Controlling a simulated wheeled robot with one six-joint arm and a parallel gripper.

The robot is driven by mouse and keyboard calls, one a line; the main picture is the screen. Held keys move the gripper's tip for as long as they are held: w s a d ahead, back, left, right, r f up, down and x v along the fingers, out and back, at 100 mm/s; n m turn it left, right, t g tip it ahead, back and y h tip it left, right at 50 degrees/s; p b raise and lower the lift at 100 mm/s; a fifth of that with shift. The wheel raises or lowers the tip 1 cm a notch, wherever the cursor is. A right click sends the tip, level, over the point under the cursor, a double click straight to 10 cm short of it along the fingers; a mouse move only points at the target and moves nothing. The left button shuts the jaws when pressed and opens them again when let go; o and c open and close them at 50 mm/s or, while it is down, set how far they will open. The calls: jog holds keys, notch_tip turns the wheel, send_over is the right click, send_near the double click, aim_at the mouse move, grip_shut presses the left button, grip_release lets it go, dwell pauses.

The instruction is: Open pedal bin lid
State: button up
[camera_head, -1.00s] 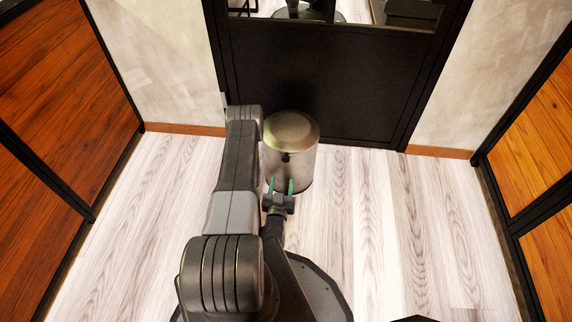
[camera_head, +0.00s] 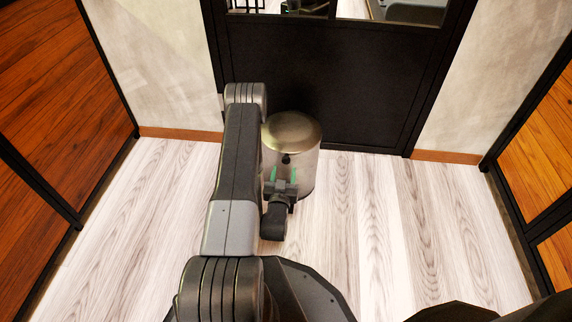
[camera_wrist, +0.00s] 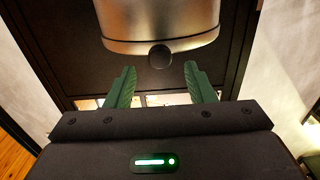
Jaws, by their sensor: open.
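The pedal bin (camera_head: 303,168) is a metal cylinder with a closed, domed brassy lid (camera_head: 292,131). It stands upright on the floor in front of the black door. A dark round knob (camera_head: 286,159) sits at the front of its lid rim. In the wrist view the bin (camera_wrist: 160,18) is at the top, with the knob (camera_wrist: 160,57) between and just beyond my green fingertips. My gripper (camera_head: 284,175) is open and empty in front of the bin, below the lid; its fingers also show in the wrist view (camera_wrist: 158,75). I see no contact. The pedal is not visible.
A black door (camera_head: 330,80) with glass in its upper part stands close behind the bin. Wood panels (camera_head: 60,110) line the left side and more (camera_head: 530,180) the right. The pale wooden floor (camera_head: 400,220) is clear right of the bin.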

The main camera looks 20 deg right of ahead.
aim_at(286, 162)
jog(key=b+x, duration=0.1)
jog(key=x, duration=0.5)
jog(key=shift+d, duration=0.1)
jog(key=shift+c, duration=0.4)
grip_shut()
